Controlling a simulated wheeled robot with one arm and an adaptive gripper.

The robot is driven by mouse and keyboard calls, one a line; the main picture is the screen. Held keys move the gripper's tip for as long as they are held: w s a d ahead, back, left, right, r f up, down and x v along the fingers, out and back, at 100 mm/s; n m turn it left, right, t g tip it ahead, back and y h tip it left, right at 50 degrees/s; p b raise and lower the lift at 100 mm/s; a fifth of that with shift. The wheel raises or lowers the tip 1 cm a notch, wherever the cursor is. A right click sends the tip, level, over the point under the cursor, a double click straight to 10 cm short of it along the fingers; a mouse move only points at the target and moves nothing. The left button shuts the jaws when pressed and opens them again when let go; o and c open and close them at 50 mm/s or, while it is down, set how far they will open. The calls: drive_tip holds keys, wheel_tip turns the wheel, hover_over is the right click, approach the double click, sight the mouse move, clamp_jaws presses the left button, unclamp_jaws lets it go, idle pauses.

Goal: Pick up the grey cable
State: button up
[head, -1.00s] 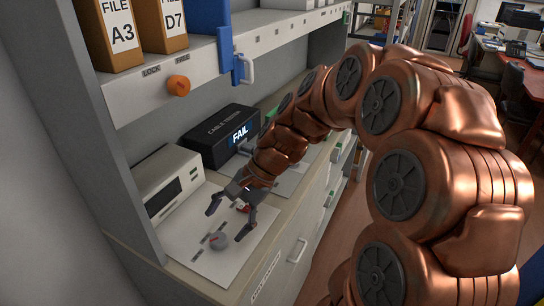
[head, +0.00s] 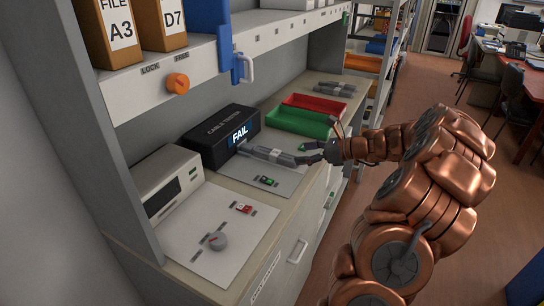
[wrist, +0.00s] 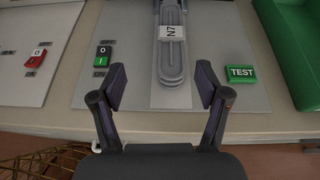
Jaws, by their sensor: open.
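The grey cable (head: 272,154) lies bundled in front of the black cable tester (head: 221,136), whose screen reads FAIL. In the wrist view the cable (wrist: 171,62) runs up the middle, with a white N7 label around it. Its far end reaches toward the tester; I cannot tell whether it is plugged in. My gripper (head: 318,151) is at the cable's near end. In the wrist view my gripper (wrist: 160,86) is open, with its fingers on either side of the line of the cable, short of its looped end and apart from it.
A green TEST button (wrist: 240,76) is right of the cable, and a green switch (wrist: 102,56) is left. Green (head: 300,122) and red (head: 314,104) trays stand beyond, with more grey cables (head: 334,88) behind. A shelf (head: 200,75) overhangs the bench.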

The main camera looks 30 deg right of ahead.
sight(288, 156)
drive_tip(key=shift+d+f+m, duration=0.2)
drive_tip(key=shift+d+m, duration=0.1)
drive_tip(key=shift+d, duration=0.3)
drive_tip(key=shift+w+f, duration=0.1)
drive_tip(key=shift+d+f+p+x, duration=0.15)
drive_tip(key=shift+p+x, duration=0.15)
drive_tip(key=shift+x, duration=0.9)
drive_tip(key=shift+d+f+p+x, duration=0.1)
drive_tip(key=shift+p+x, duration=0.2)
drive_tip(key=shift+x, duration=0.95)
drive_tip(key=shift+d+f+p+x, duration=0.15)
drive_tip(key=shift+p+x, duration=0.15)
drive_tip(key=shift+x, duration=0.9)
drive_tip(key=shift+a, duration=0.1)
drive_tip(key=shift+c, duration=0.3)
clamp_jaws()
drive_tip(key=shift+r, duration=0.1)
